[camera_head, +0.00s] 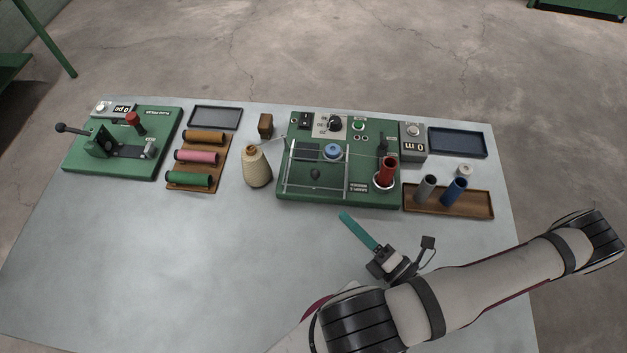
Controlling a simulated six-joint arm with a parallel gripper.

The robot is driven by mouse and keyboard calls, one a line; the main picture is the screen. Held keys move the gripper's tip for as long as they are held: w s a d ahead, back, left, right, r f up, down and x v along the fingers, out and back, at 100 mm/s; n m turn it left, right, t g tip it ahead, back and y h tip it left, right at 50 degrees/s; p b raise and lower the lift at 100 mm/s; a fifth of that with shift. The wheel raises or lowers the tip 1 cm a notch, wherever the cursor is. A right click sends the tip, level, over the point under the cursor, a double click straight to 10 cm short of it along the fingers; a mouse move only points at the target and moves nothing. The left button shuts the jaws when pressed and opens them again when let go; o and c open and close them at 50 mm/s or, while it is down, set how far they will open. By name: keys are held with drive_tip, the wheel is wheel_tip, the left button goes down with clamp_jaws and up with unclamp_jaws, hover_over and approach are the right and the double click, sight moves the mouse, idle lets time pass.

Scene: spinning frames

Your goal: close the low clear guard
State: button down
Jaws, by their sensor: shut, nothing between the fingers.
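The low clear guard (318,190) is a see-through panel with pale edges at the front left of the right-hand green machine (370,135). A blue round part (333,151) and a small dark knob (315,174) show at or through it. I cannot tell how far the guard stands open. My gripper (345,217) is shut and empty, its long teal fingers together. They point up and left, in front of the machine's front edge and apart from the guard in the picture.
A red spool (387,172) stands upright right of the guard. A cream thread cone (256,167) stands left of the machine. A brown tray (470,202) with grey and blue spools lies right. Another green machine (160,130) is far left. The table's front left is clear.

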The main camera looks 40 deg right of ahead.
sight(320, 173)
drive_tip(key=w, duration=0.6)
drive_tip(key=w+a, duration=0.1)
drive_tip(key=w, duration=0.2)
drive_tip(key=shift+w+r, duration=0.3)
drive_tip(key=shift+w+d, duration=1.55)
drive_tip(key=shift+d, duration=0.05)
